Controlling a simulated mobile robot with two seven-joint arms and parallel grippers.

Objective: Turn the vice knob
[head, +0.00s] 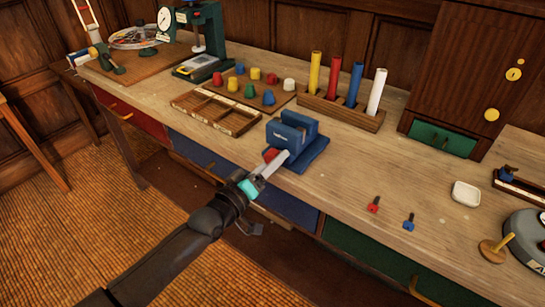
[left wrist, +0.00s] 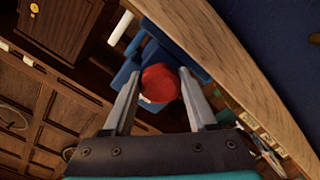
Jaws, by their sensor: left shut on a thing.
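The blue vice (head: 308,151) stands at the front edge of the wooden bench, with its red knob (head: 269,154) facing me. My left gripper (head: 274,161) reaches in from the lower left and is shut on the knob. In the left wrist view the round red knob (left wrist: 160,84) sits between the two grey fingers of the gripper (left wrist: 160,88), with the blue vice (left wrist: 128,72) behind it. In the head view the fingers hide part of the knob. My right gripper is in neither view.
A divided wooden tray (head: 215,113) lies left of the vice. Behind are a board of coloured knobs (head: 248,97) and a rack (head: 335,112) with coloured rods. Red (head: 373,205) and blue (head: 408,222) small pieces lie to the right. The bench between them and the vice is clear.

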